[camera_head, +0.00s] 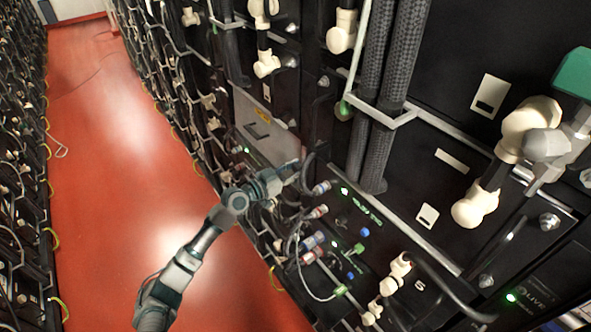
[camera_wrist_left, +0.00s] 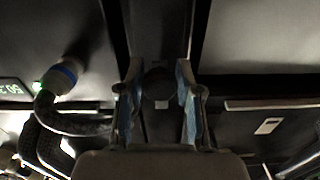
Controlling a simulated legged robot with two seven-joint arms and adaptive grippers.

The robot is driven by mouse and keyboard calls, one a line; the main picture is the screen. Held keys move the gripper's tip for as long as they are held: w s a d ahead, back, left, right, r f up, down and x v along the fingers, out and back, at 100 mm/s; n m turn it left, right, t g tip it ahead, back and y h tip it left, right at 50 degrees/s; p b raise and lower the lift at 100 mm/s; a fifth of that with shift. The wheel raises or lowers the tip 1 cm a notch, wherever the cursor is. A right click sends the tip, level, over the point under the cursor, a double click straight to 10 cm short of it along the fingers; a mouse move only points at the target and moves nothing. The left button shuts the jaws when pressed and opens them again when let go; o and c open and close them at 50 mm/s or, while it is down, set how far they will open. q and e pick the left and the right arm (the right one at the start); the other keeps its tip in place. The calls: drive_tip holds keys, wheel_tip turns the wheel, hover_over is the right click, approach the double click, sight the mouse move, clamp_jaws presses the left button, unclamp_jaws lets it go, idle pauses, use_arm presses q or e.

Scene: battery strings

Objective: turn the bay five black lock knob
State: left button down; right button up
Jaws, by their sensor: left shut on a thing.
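My left gripper (camera_head: 293,174) reaches in from the left in the head view, its fingers against the dark rack front above a row of cable plugs. In the left wrist view the two blue-padded fingers (camera_wrist_left: 158,98) stand on either side of a round black knob (camera_wrist_left: 157,84), shut on it. The knob's turn angle cannot be read. In the head view the knob is hidden behind the gripper. My right gripper is not in view.
Plugs with grey and blue collars (camera_head: 313,240) and loose cables lie just right of and below the gripper. Thick braided cables (camera_head: 385,90) run down the rack. A white-and-blue plug (camera_wrist_left: 62,76) is left of the fingers.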

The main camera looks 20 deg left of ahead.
use_arm(q)
drive_tip(key=n, duration=0.2)
drive_tip(key=shift+r+n, duration=0.25)
drive_tip(key=shift+n, duration=0.85)
drive_tip(key=n+p, duration=0.1)
drive_tip(key=n, duration=0.1)
drive_tip(key=shift+n, duration=0.4)
drive_tip(key=n+p, duration=0.3)
drive_tip(key=n, duration=0.3)
drive_tip(key=shift+f+n+p, duration=0.1)
drive_tip(key=shift+n+p, duration=0.9)
drive_tip(key=shift+n, duration=0.7)
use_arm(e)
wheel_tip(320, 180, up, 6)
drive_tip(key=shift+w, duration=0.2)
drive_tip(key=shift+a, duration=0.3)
use_arm(q)
drive_tip(key=shift+f, duration=0.1)
